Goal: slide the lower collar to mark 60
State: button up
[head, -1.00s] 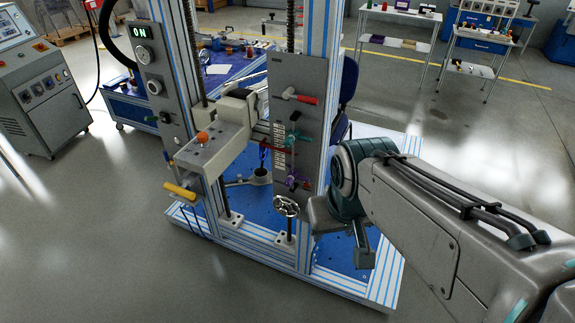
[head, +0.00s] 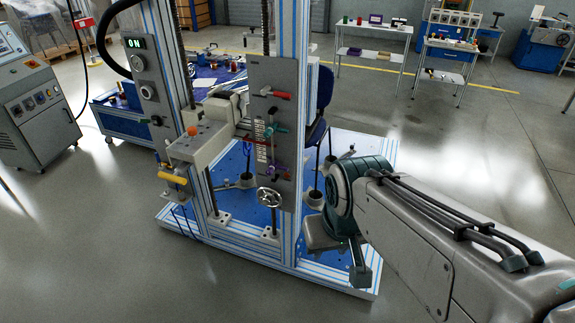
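The grey panel (head: 287,90) on the blue-and-silver test frame carries a white vertical scale (head: 260,140). A teal collar-like part (head: 276,130) sits beside the upper part of the scale. A purple part (head: 281,172), apparently the lower collar, sits below it near the scale's lower end. The mark numbers are too small to read. A red part lies across the scale between them. My arm comes in from the right, with its teal joint in front of the frame's right side. My gripper's fingers cannot be made out, and nothing is seen held.
A red-handled lever (head: 275,95) is above the collars and a handwheel (head: 269,197) below. A yellow handle (head: 172,178) and a grey block with an orange knob (head: 192,131) project at left. A blue chair (head: 318,100) stands behind. Open floor lies in front.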

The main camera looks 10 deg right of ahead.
aim_at(277, 167)
jog(key=z, duration=0.75)
jog(key=i, duration=0.55)
jog(key=u, duration=0.35)
